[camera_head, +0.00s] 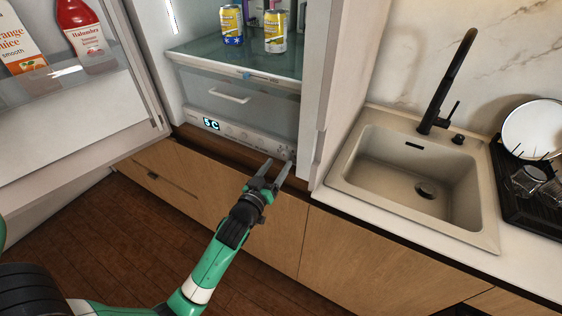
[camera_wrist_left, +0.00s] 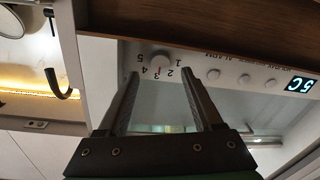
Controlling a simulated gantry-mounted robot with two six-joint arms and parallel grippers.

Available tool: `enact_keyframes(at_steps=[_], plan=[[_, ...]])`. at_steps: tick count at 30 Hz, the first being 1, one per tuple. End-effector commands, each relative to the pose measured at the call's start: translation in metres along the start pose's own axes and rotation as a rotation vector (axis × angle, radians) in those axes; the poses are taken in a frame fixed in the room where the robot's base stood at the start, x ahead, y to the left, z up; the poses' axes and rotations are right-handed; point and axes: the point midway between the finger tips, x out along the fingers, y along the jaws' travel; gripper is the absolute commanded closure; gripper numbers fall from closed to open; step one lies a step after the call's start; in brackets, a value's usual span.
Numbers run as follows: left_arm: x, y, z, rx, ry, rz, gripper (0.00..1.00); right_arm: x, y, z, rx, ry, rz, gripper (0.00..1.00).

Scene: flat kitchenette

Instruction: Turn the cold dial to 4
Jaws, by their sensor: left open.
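In the head view the dial is at the panel's right end, partly hidden by my gripper. My left gripper (camera_head: 279,163) is open and empty, in front of the dial. In the left wrist view its two fingers (camera_wrist_left: 158,84) reach toward the dial from either side, apart from it. My right gripper is not in view.
A lit display (camera_head: 211,124) and several small round buttons (camera_wrist_left: 242,79) share the panel. A clear drawer (camera_head: 235,97) and a shelf with cans (camera_head: 275,32) are above. The fridge's side wall (camera_head: 325,90) is close on the right.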

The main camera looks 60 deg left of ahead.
Motion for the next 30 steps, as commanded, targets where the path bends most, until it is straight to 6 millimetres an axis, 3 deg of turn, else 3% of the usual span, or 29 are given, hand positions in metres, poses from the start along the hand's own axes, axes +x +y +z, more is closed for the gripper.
enact_keyframes(at_steps=[6,15,26,30], plan=[[0.029,-0.001,0.0,0.0,0.001,0.0,0.33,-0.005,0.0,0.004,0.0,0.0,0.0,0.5],[0.031,0.0,0.0,0.0,0.0,0.0,0.34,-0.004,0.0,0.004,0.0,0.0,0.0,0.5],[0.031,0.0,0.0,0.0,0.0,0.0,0.99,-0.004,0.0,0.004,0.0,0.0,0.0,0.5],[0.031,0.0,0.0,0.001,0.0,0.0,1.0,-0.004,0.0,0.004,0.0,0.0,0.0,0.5]])
